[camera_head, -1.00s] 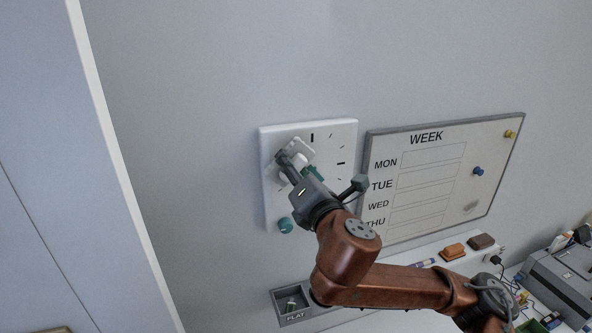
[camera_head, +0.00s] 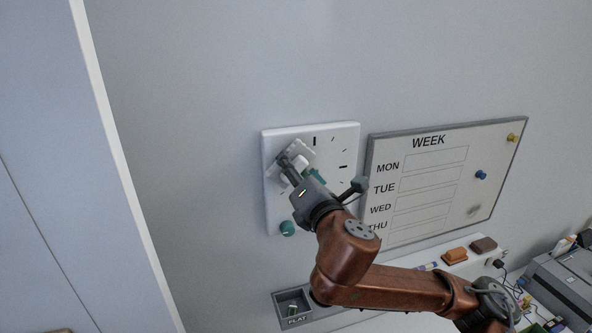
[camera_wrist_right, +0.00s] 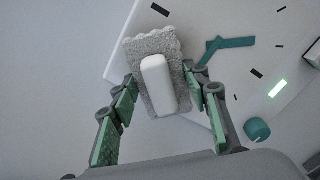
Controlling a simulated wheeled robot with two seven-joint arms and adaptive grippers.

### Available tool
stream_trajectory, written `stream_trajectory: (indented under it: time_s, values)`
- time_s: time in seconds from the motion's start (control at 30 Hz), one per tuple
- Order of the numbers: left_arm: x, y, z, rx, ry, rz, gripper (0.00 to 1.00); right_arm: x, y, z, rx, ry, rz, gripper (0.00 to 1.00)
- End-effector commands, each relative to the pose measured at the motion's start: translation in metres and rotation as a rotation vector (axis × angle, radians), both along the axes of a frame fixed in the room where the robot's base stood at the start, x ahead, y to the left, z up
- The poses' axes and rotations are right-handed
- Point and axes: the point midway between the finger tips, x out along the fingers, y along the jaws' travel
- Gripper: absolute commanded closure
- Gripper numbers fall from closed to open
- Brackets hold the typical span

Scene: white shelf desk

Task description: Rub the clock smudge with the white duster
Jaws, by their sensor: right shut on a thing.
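My right gripper (camera_head: 292,164) is at the clock's upper left part, shut on the white duster (camera_head: 304,149). In the wrist view the duster (camera_wrist_right: 158,85) has a white handle and a fuzzy grey pad, and sits between the green-padded fingers (camera_wrist_right: 163,92). The pad overlaps the clock's edge there; firm contact cannot be told. I see no smudge on the clock's visible face. My left gripper is out of view.
A teal knob (camera_head: 287,228) sits at the clock's lower left. The wall left of the clock is bare.

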Motion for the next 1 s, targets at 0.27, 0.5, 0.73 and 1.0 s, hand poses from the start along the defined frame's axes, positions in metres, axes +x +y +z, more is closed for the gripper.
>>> stream_trajectory:
  time_s: [0.27,0.5,0.73,1.0]
  values:
    - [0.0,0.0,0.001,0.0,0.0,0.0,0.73,0.005,0.002,0.0,0.0,-0.001,-0.001,0.77]
    - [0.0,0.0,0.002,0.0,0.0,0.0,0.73,0.009,0.003,0.0,0.0,-0.001,-0.001,0.77]
    - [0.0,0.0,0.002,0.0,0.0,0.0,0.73,0.014,0.004,0.0,0.0,-0.001,-0.001,0.77]
    - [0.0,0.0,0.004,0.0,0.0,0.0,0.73,0.016,-0.005,0.0,0.0,0.001,-0.002,0.77]
